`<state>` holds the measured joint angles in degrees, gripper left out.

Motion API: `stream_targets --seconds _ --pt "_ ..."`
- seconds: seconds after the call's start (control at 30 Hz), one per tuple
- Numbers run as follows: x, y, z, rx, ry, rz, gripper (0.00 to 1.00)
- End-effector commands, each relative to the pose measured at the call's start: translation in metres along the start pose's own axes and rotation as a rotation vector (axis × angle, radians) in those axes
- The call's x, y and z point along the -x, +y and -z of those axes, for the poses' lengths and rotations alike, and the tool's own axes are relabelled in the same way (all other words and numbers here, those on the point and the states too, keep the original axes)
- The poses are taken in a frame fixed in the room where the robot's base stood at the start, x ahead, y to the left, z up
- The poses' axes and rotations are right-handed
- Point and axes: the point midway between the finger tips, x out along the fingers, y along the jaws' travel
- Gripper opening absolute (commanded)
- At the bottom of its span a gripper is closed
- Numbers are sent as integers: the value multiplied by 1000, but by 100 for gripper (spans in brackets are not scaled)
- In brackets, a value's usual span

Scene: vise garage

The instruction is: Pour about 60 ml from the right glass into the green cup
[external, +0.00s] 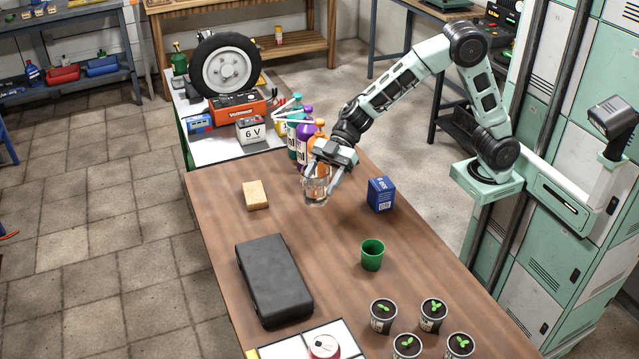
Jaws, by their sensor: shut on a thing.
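A clear glass (318,192) is between the fingers of my gripper (327,182), which is shut on it near the far end of the wooden table. The glass looks roughly upright and appears to hold some clear liquid; the level is too small to read. I cannot tell whether its base touches the table. The green cup (372,256) stands upright on the table, nearer the camera and to the right of my gripper. Its inside is dark and I cannot tell what it holds. No second glass shows clearly.
A blue box (381,194) stands right of my gripper, and a sponge (256,195) lies left. A black case (273,279) lies left of the cup. Several potted seedlings (383,315) stand in front. Bottles (304,143) stand behind my gripper. Table between glass and cup is clear.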

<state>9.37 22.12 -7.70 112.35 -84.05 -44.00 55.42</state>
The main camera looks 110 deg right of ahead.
Motion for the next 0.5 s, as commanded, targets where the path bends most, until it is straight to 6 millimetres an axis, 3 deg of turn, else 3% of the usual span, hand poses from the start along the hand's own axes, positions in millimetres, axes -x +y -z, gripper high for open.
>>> stream_targets --seconds 0.5 --pt "22 -178 -10 190 1 342 25"
